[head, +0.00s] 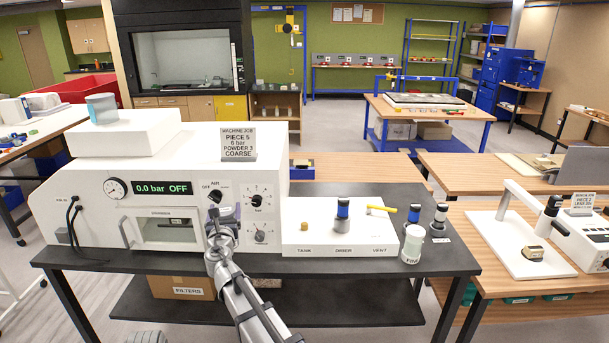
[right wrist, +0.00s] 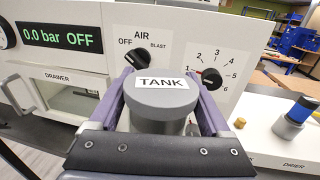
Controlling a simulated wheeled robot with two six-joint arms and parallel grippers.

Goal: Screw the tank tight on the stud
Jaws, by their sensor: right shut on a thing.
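My right gripper (head: 222,222) is in front of the white blasting machine. In the right wrist view, its two purple fingers (right wrist: 163,100) are shut on the sides of the grey tank (right wrist: 160,97), whose round lid reads TANK. The tank looks upright; its lower end is hidden. A small brass stud (head: 304,226) stands above the TANK label on the low white block (head: 320,238), to the right of my gripper. The stud also shows in the right wrist view (right wrist: 239,123), apart from the tank and bare. My left gripper is not in view.
The machine (head: 100,205) reads 0.0 bar OFF, with knobs right behind the gripper. On the block, a blue-banded drier (head: 343,209) and a yellow vent lever (head: 381,208) stand right of the stud. A pale lidded jar (head: 413,246) stands at the block's right end.

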